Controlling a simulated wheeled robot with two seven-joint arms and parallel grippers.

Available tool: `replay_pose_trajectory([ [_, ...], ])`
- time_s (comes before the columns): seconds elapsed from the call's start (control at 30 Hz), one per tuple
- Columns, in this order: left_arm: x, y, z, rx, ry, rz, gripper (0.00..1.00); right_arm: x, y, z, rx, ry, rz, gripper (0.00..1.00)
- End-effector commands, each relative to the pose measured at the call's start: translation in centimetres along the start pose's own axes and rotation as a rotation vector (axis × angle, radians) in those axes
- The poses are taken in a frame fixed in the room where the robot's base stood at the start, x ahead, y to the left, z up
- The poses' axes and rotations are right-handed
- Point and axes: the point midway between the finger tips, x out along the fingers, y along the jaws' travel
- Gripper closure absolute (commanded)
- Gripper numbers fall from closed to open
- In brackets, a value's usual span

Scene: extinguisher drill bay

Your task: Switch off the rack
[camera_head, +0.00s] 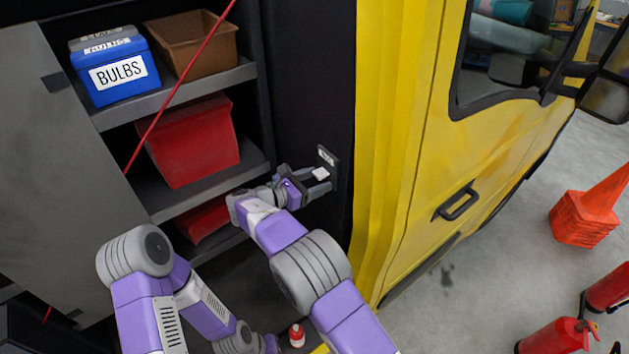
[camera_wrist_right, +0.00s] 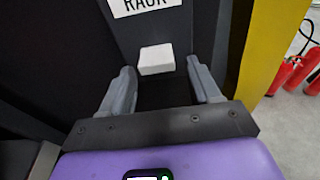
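The rack switch is a white block (camera_head: 320,174) on a dark plate (camera_head: 329,156), fixed to the black panel beside the shelves. In the right wrist view the white block (camera_wrist_right: 156,59) sits below a label reading RACK (camera_wrist_right: 146,4). My right gripper (camera_head: 316,182) is at the plate. In its wrist view the open fingers (camera_wrist_right: 160,68) stand apart to the left and right of the block, with gaps visible. I cannot tell whether the fingertips touch the plate. My left arm reaches low at the bottom of the head view; its fingers cannot be made out.
Shelves at left hold a blue BULBS box (camera_head: 117,73), a brown bin (camera_head: 198,45) and red bins (camera_head: 197,140). A red cord (camera_head: 180,82) crosses in front. A yellow truck door (camera_head: 430,130) stands right of the panel. Orange cones (camera_head: 585,215) and red extinguishers (camera_head: 556,337) stand on the floor.

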Motion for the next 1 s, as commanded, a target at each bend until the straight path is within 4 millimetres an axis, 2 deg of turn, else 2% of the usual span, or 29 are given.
replay_pose_trajectory([
  [0.27, 0.1, 0.0, 0.0, 0.0, 0.0, 0.0, 1.0, -0.3, 0.0, 0.0, 0.0, 0.0, 0.001, 0.38],
  [0.7, 1.3, -0.5, -0.1, 0.0, 0.0, 0.0, 1.0, -6.7, 0.0, -0.1, 0.0, -0.001, 0.002, 0.38],
  [1.0, 1.4, -0.5, -0.1, 0.0, 0.0, 0.0, 1.0, -7.6, 0.0, 0.0, 0.0, 0.001, 0.0, 0.38],
])
